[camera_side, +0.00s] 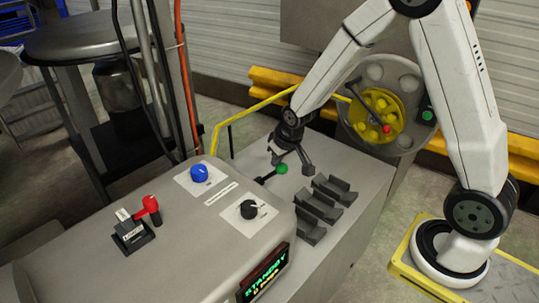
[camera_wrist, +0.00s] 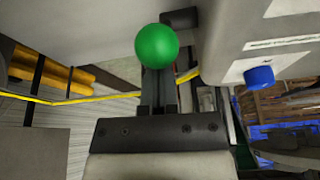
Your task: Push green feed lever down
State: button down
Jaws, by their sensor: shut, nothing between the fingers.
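The green feed lever has a round green knob (camera_side: 282,170) on a short dark rod at the front machine's right side, in the side view. The knob also shows large near the top centre of the wrist view (camera_wrist: 157,43). My gripper (camera_side: 291,163) is at the knob, just above it in the side view. In the wrist view my shut, empty fingers (camera_wrist: 159,92) point up to the knob, which covers their tips. I cannot tell whether they touch it. The lever's rod is mostly hidden in the wrist view.
A blue knob (camera_side: 199,173), a black knob (camera_side: 248,209) and a red-handled lever (camera_side: 149,209) are on the panel. A display (camera_side: 265,275) reads STANDBY. Dark brackets (camera_side: 320,205) stand right of the lever. A yellow rail (camera_side: 262,100) passes behind my gripper.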

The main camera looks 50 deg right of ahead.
aim_at(286, 167)
jog(key=shift+s+f, duration=0.5)
jog(key=shift+s, duration=0.2)
jog(key=shift+s+f, duration=0.45)
jog(key=shift+s, duration=0.25)
jog(key=s+f+t, duration=0.1)
jog(key=s+f, duration=0.4)
jog(key=f, duration=0.3)
jog(key=shift+f, duration=0.1)
jog(key=w+v, duration=0.1)
jog(key=v, duration=0.6)
jog(key=shift+r+t, duration=0.4)
jog(key=shift+r, duration=0.3)
jog(key=shift+r, duration=0.1)
